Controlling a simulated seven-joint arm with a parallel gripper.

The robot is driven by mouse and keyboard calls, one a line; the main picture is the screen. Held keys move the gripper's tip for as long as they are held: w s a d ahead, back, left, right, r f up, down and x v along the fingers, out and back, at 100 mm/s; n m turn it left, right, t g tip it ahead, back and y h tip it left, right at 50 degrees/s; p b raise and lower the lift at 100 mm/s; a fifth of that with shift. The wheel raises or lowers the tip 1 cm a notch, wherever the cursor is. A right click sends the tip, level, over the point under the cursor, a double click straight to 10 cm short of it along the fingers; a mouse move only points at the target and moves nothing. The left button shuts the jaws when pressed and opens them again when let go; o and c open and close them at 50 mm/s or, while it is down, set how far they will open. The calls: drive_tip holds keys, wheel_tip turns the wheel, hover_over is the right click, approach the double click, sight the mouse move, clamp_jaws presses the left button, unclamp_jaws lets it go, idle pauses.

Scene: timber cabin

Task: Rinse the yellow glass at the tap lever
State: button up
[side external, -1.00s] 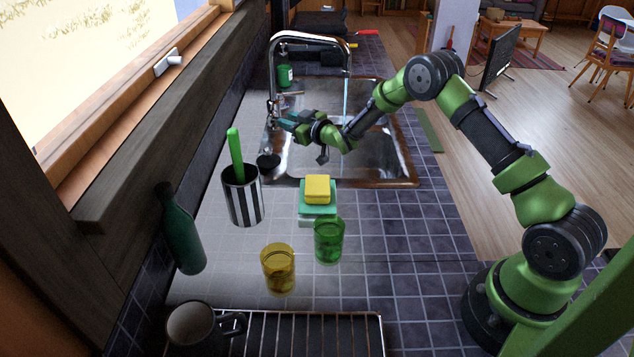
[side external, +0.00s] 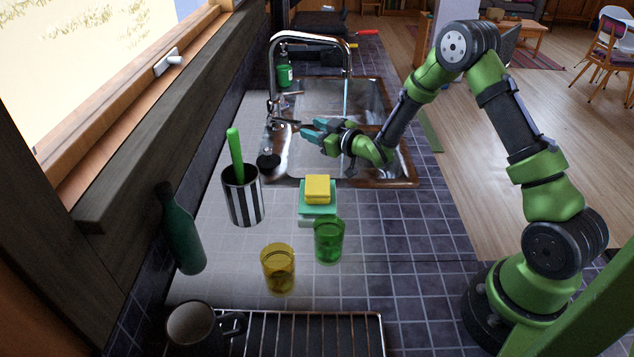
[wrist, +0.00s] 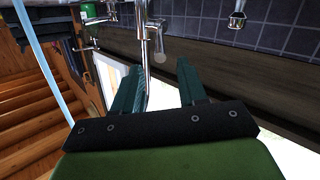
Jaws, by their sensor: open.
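The yellow glass (side external: 278,268) stands upright on the tiled counter near the front, left of the green glass. The chrome tap (side external: 300,36) arches over the sink (side external: 402,160), and a thin pale-blue water stream (side external: 346,95) falls from its spout. The tap lever (side external: 288,94) sticks out from the tap's column. My gripper (side external: 310,131) is open and empty above the sink, a little right of the tap column and apart from it. In the wrist view the tap's column (wrist: 146,45) shows beyond the open fingers, and the water stream (wrist: 47,60) runs at the left.
A green glass (side external: 328,241) stands beside the yellow one, with a yellow sponge (side external: 317,188) on a green block behind. A striped cup (side external: 242,196) holding a green-handled brush, a green bottle (side external: 183,230), a dark mug (side external: 194,326) and a wire rack (side external: 310,325) stand around.

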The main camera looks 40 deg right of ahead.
drive_tip(key=s+r, duration=0.1)
drive_tip(key=s, duration=0.6)
drive_tip(key=shift+d+f, duration=0.1)
